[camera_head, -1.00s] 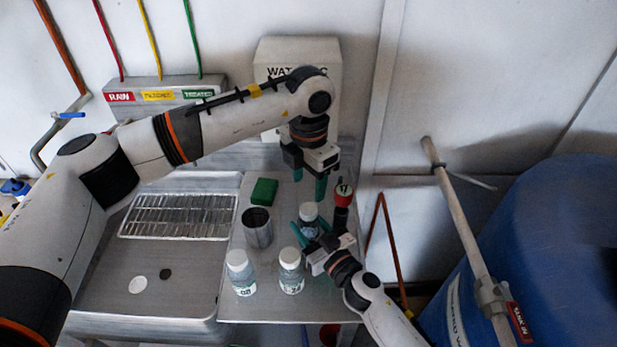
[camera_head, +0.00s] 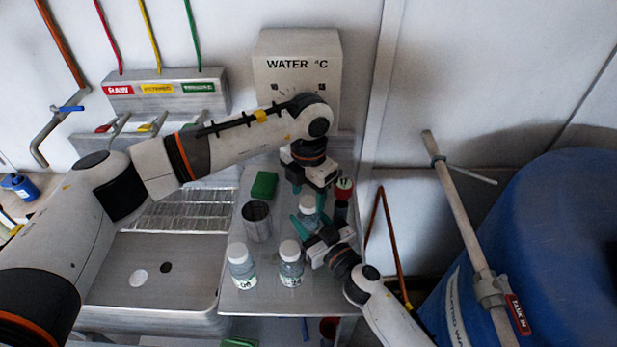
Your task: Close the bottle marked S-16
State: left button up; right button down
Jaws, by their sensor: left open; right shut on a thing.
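A small bottle (camera_head: 308,206) stands towards the back right of the metal side shelf. Its label cannot be read, and its top is largely hidden by my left gripper. My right gripper (camera_head: 310,222) is shut on this bottle from the front right, green fingers on either side of it. My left gripper (camera_head: 308,193) is open, pointing down right over the bottle top. I cannot tell whether its fingers touch the cap. Two other white-capped bottles, the left one (camera_head: 241,266) and the right one (camera_head: 290,264), stand at the shelf's front; their labels are too small to read.
A metal cup (camera_head: 257,222) and a green block (camera_head: 264,186) stand left of the held bottle. A red-topped dark object (camera_head: 343,194) stands close at its right. The sink (camera_head: 190,290) lies left, with a white disc (camera_head: 138,278) in it. A blue barrel (camera_head: 550,250) is far right.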

pick_arm(q)
jog(key=shift+f, duration=0.8)
jog(key=shift+c, duration=0.3)
jog(key=c, duration=1)
jog(key=shift+o, duration=0.2)
jog(key=o, duration=1.2)
jog(key=shift+c, duration=0.2)
notch_tip(320, 180, up, 12)
